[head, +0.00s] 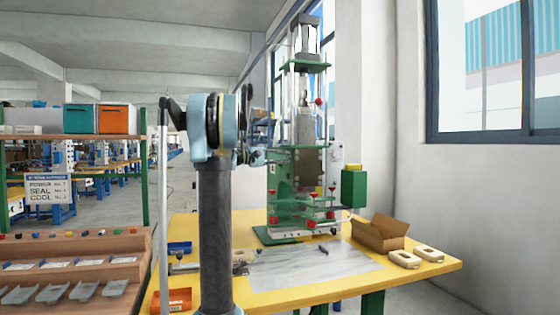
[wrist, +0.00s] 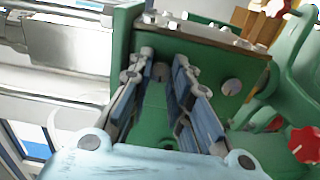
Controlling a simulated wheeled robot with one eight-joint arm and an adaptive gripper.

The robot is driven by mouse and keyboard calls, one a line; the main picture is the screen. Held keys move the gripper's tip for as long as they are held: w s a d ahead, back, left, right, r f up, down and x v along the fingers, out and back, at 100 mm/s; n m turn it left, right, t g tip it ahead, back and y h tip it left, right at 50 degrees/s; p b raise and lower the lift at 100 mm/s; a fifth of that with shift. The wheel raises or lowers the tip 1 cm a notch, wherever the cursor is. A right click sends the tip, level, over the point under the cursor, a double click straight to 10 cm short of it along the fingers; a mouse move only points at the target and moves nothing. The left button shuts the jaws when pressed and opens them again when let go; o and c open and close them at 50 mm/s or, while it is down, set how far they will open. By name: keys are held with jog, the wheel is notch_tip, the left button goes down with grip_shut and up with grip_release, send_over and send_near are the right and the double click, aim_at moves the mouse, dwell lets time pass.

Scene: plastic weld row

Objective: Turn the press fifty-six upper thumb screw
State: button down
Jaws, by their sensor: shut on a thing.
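The press (head: 300,165), with green plates and a tall metal cylinder, stands on the yellow table; I can read no number on it. My gripper (head: 262,157) reaches its upper green plate from the left. In the wrist view my gripper (wrist: 160,72) has its two blue-padded fingers against the green part, shut on a small grey thumb screw (wrist: 160,73) between the tips. The fingers hide much of the screw, so its turn angle cannot be told. Another grey screw head (wrist: 232,86) sits to the right on the green plate.
Red knobs (wrist: 304,145) stand close on the right of the press. A green box (head: 354,188) is fixed on its right side. An open carton (head: 380,234) and cream parts (head: 404,259) lie on the yellow table (head: 435,268). A parts rack (head: 75,248) stands left.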

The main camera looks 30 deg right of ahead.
jog(key=c, duration=1.5)
grip_release()
jog(key=shift+f, duration=0.15)
jog(key=shift+o, duration=0.2)
jog(key=shift+w+a+f, duration=0.1)
jog(key=shift+a, duration=0.3)
jog(key=v, duration=1.1)
jog(key=shift+w+a, duration=0.1)
jog(key=shift+w, duration=0.05)
